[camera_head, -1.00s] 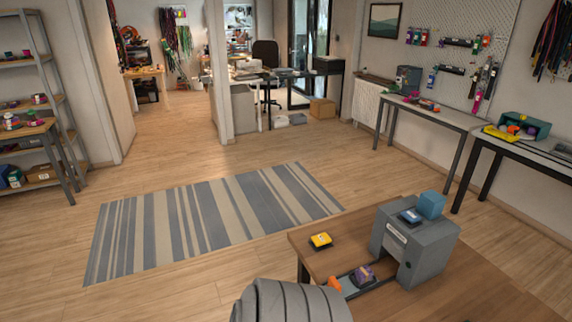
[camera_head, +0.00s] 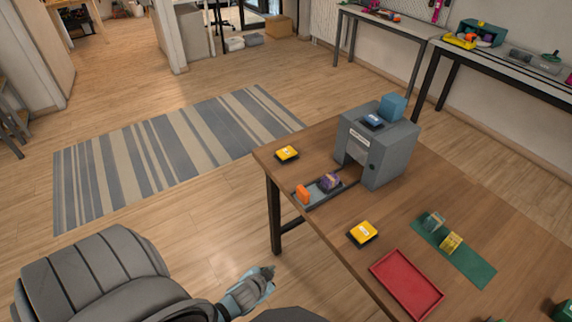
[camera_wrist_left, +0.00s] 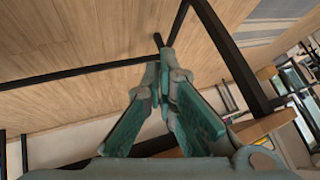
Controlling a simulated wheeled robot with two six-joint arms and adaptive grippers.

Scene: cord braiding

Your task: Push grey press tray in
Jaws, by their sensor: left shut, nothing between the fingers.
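The grey press (camera_head: 382,150) stands on the wooden table, with a dark opening in its front. Its grey tray (camera_head: 316,198) sticks out of that opening toward the table's left edge. An orange piece (camera_head: 302,194) stands at the tray's outer end, and a purple item (camera_head: 330,182) sits on the tray nearer the press. My left gripper (camera_head: 268,274) is shut and empty, below and left of the tray in the picture, off the table's edge. In the left wrist view its teal fingers (camera_wrist_left: 166,62) meet at the tips. My right gripper is out of view.
A blue block (camera_head: 393,106) sits on the press. Yellow-topped items (camera_head: 287,153) lie on the table beyond and in front of the tray. A red tray (camera_head: 407,285) and a green mat (camera_head: 453,250) lie to the right. A table leg (camera_head: 274,215) stands near my gripper.

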